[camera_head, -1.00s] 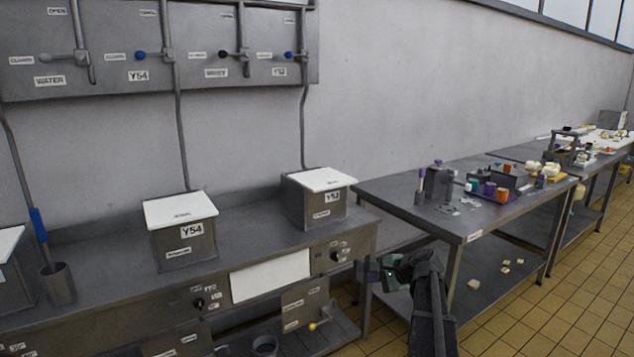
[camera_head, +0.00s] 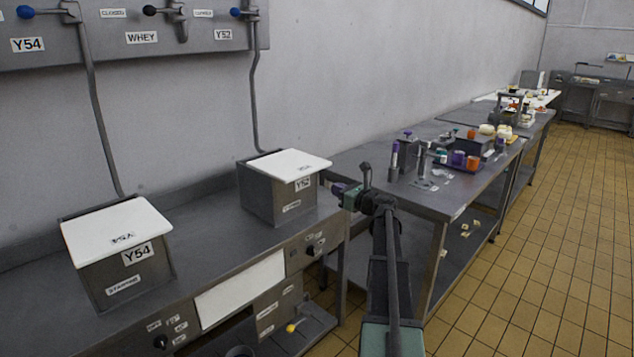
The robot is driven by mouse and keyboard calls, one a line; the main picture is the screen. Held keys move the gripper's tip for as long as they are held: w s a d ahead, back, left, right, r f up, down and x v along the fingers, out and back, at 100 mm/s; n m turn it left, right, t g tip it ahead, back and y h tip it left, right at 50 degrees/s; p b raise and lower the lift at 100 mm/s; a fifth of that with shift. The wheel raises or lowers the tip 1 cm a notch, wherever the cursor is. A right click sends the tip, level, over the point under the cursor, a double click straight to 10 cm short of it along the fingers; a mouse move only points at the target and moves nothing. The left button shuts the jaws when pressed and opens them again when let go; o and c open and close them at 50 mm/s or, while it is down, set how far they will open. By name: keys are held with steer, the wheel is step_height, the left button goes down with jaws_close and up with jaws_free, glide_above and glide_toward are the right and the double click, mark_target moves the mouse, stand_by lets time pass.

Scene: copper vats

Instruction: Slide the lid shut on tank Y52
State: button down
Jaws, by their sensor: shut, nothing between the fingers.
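Tank Y52 (camera_head: 268,199) is a grey metal box on the steel counter, with a Y52 label on its front. Its white lid (camera_head: 290,164) lies on top, shifted to the right. The lid overhangs the right side, and a narrow strip of the tank's top shows at the left. My gripper (camera_head: 338,188) is shut and empty. In the picture it is just right of the tank, slightly below the lid's right edge; I cannot tell its exact distance from the tank.
Tank Y54 (camera_head: 128,273) with its white lid (camera_head: 116,231) stands to the left on the same counter. A pipe (camera_head: 254,95) runs down the wall behind Y52. To the right, a table (camera_head: 440,200) holds bottles, jars and trays. The tiled floor (camera_head: 560,240) at the right is clear.

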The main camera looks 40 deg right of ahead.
glide_toward(297, 171)
steer(key=w, duration=0.4)
steer(key=shift+w+a+f, duration=0.25)
steer(key=shift+w+f, duration=0.05)
steer(key=shift+f, duration=0.05)
steer(key=shift+w, duration=0.1)
steer(key=w, duration=0.5)
steer(key=shift+w+a, duration=0.1)
steer(key=shift+a, duration=0.3)
steer(key=s+d, duration=0.2)
steer(key=s, duration=1.2)
